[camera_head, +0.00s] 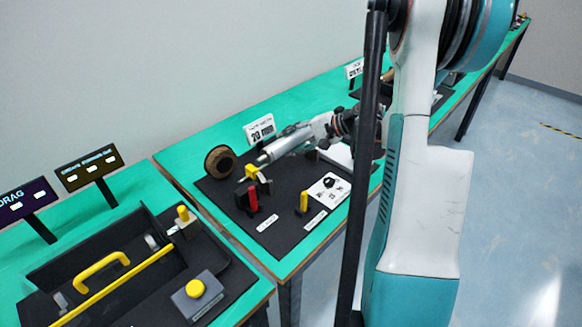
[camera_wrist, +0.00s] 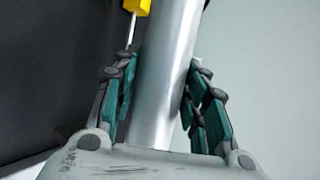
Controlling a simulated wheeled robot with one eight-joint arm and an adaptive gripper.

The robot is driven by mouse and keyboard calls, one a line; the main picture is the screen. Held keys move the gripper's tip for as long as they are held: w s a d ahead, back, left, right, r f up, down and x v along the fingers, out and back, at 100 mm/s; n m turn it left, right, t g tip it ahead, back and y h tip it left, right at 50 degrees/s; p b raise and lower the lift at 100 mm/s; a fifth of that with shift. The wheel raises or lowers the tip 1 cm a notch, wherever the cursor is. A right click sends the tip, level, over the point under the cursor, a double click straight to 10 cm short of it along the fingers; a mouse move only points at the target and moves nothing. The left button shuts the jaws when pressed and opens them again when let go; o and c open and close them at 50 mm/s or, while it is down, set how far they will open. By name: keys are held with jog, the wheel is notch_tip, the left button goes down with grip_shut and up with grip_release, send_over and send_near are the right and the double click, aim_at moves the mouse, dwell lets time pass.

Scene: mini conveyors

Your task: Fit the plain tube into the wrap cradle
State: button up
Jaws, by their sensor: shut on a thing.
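A plain silver tube (camera_head: 287,144) is held in my gripper (camera_head: 322,128), slanting down to the left over the black mat. In the wrist view the tube (camera_wrist: 168,75) runs lengthwise between the teal-padded fingers of my gripper (camera_wrist: 163,68), which are shut on it. The tube's far end is close to a yellow-topped fixture (camera_head: 254,172) on the mat, likely the wrap cradle. I cannot tell whether they touch. A yellow part (camera_wrist: 137,6) shows beside the tube at the top of the wrist view. The tube's held end is hidden by my gripper.
A brown ring-shaped roll (camera_head: 219,162) stands left of the fixture. A red lever (camera_head: 252,199), a yellow lever (camera_head: 304,201) and a white dial plate (camera_head: 329,188) are in front. A black tray (camera_head: 228,262) with a yellow handle (camera_head: 102,270) occupies the left table.

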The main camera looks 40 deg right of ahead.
jog(key=shift+f+b, duration=1.3)
jog(key=shift+f, duration=2.65)
jog(key=shift+f, duration=0.2)
jog(key=o, duration=1.2)
jog(key=shift+c, duration=0.2)
jog(key=shift+r, duration=0.15)
jog(key=shift+s+d+r, duration=0.1)
jog(key=shift+s+r, duration=0.05)
jog(key=shift+r, duration=0.05)
jog(key=p+v, duration=0.3)
jog(key=v, duration=0.8)
jog(key=shift+s+d+p, duration=0.15)
jog(key=shift+s+p, duration=0.1)
jog(key=shift+p, duration=0.15)
